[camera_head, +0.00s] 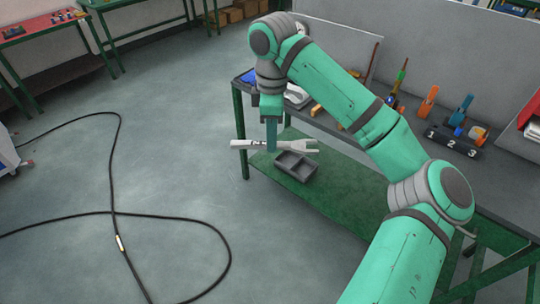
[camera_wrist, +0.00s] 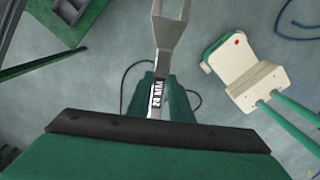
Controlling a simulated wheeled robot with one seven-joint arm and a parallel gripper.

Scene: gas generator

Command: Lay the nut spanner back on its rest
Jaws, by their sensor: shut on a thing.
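The nut spanner (camera_head: 240,144) is a pale grey metal tool with a forked open end and a dark label on its shank. My gripper (camera_head: 271,145) is shut on it at the shank and points down. In the head view the spanner lies level, its fork to the right, in front of the workbench and above the floor. In the wrist view the spanner (camera_wrist: 166,38) runs from the gripper (camera_wrist: 157,100) up to the top edge, where its fork is cut off. I cannot make out its rest in either view.
The workbench (camera_head: 325,128) carries a numbered block (camera_head: 455,141), upright tools and a blue item. A grey divided tray (camera_head: 296,166) sits on its green lower shelf (camera_head: 335,190). A black cable (camera_head: 113,170) loops over the open floor at left. The wrist view shows a cream-coloured object (camera_wrist: 257,87).

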